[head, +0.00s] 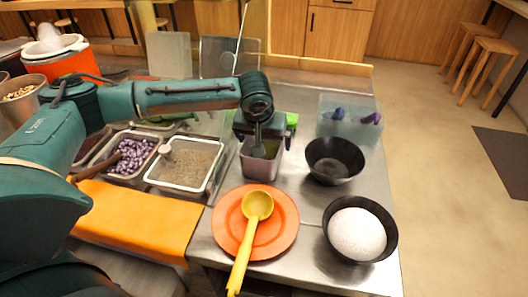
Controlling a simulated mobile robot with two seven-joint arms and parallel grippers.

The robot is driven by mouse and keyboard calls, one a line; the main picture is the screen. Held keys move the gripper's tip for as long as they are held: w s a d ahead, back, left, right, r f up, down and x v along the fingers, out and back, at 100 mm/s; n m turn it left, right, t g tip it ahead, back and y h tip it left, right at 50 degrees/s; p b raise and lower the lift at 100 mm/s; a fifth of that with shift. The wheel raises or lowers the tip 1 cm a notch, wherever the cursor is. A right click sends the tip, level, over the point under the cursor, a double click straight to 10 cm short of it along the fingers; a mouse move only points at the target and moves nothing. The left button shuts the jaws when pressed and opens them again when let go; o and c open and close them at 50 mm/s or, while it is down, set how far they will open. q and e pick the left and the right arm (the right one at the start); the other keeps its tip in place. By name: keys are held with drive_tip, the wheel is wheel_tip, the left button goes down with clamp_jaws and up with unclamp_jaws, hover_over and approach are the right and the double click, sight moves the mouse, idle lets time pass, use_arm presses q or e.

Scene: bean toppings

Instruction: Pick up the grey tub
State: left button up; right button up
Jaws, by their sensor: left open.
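The grey tub (260,169) is a small square container. It stands upright on the steel counter, behind the orange plate and left of the empty black bowl. My left gripper (262,140) points down over the tub with its jaws open. A dark finger-like part overlaps the tub's opening and hides part of its rim. I cannot tell whether the gripper touches the tub. Something green shows inside or behind it. My right gripper is not in view.
A yellow ladle (257,206) lies on an orange plate (283,232). An empty black bowl (334,162) and a black bowl (390,232) with a white mound stand at right. A translucent bin (345,128) is behind. Bean trays (152,180) sit left, near an orange cloth (140,215).

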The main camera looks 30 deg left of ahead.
use_arm(q)
drive_tip(key=shift+f, duration=0.15)
idle(0.4)
drive_tip(key=shift+c, duration=0.3)
drive_tip(key=c, duration=1.3)
